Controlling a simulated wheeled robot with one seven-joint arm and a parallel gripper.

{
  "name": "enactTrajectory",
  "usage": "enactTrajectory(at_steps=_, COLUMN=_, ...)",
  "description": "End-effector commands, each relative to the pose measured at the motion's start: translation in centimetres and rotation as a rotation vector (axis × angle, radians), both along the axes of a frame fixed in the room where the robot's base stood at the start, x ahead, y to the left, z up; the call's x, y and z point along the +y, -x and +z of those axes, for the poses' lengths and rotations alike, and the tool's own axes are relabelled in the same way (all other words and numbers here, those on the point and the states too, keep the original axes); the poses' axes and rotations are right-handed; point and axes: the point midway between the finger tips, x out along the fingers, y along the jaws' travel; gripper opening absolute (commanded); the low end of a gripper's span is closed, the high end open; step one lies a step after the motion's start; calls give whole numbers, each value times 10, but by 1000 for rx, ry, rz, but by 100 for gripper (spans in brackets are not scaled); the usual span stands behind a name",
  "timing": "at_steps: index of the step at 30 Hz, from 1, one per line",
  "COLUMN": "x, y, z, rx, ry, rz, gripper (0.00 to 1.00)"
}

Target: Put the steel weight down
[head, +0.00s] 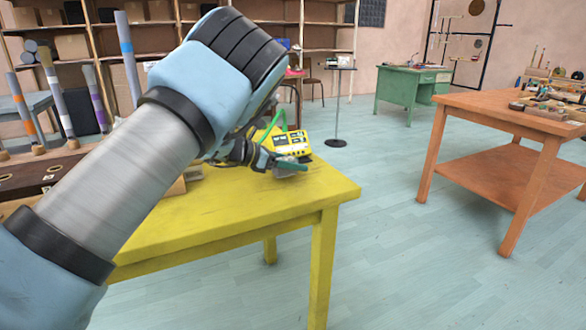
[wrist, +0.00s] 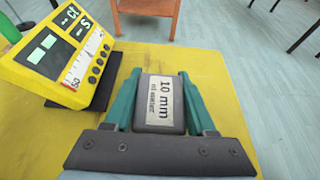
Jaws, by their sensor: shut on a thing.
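The weight sits between the two green fingers, over the yellow table (wrist: 215,85). In the head view my gripper (head: 290,168) is low over the right end of the yellow table (head: 260,205), and only a small grey part of the weight shows under the fingers. I cannot tell whether the weight touches the tabletop.
A yellow device with displays and knobs (wrist: 58,50) stands on the table just left of my gripper. An orange table (head: 500,105) with small items is at the right. A green desk (head: 408,85) is at the back. The tabletop right of my gripper is bare.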

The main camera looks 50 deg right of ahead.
Motion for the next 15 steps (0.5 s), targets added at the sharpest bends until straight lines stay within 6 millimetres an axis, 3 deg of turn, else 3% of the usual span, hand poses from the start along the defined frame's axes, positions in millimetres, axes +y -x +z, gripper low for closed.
enactTrajectory(at_steps=3, x=0, y=0, z=-15, rx=1, ry=1, rz=-1, gripper=0)
enactTrajectory(at_steps=14, x=0, y=0, z=-19, rx=0, ry=2, rz=0, gripper=0)
enactTrajectory(at_steps=15, x=0, y=0, z=-19, rx=0, ry=1, rz=0, gripper=59)
